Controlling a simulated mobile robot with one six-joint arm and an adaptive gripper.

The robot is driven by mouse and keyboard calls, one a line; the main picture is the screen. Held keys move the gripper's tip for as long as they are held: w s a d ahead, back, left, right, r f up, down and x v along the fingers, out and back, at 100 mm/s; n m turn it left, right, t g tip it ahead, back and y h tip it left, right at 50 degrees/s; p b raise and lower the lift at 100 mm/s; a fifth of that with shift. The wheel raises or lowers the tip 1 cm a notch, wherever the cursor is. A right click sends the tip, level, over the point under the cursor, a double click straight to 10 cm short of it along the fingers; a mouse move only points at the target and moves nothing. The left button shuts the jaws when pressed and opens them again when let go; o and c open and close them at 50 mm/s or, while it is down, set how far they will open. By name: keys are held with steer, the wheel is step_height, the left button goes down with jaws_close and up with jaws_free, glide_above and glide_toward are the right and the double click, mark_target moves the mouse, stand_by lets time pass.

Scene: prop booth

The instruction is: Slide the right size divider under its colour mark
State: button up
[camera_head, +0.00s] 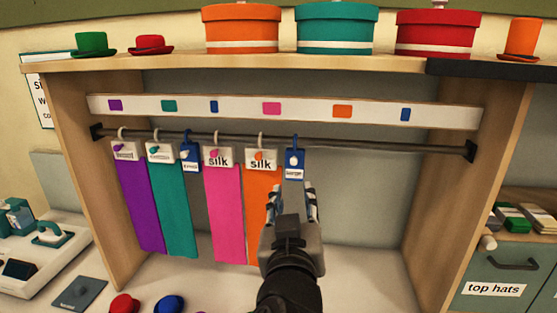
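A dark rail (385,143) runs under a white strip (440,113) with colour marks: purple, teal, blue (214,106), pink, orange and, at the right, a second blue mark (405,114). A blue size divider (188,156) hangs between the teal and orange-side scarves, just right of the teal scarf. Another blue size divider (294,163) with a white label hangs right of the orange scarf, well left of the right blue mark. My gripper (293,187) is at this divider's lower end. Whether its fingers are closed on it is not clear.
Purple (140,205), teal (175,215), pink (225,210) and orange (261,190) scarves hang on the rail. The rail's right part is bare up to the side panel (450,180). Hat boxes stand on the shelf above; small hats lie below.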

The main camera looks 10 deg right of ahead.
mark_target(294, 163)
steer(key=p+x, duration=0.6)
steer(key=x, duration=0.9)
steer(key=shift+w+f, duration=0.1)
steer(key=shift+c, duration=0.6)
jaws_close()
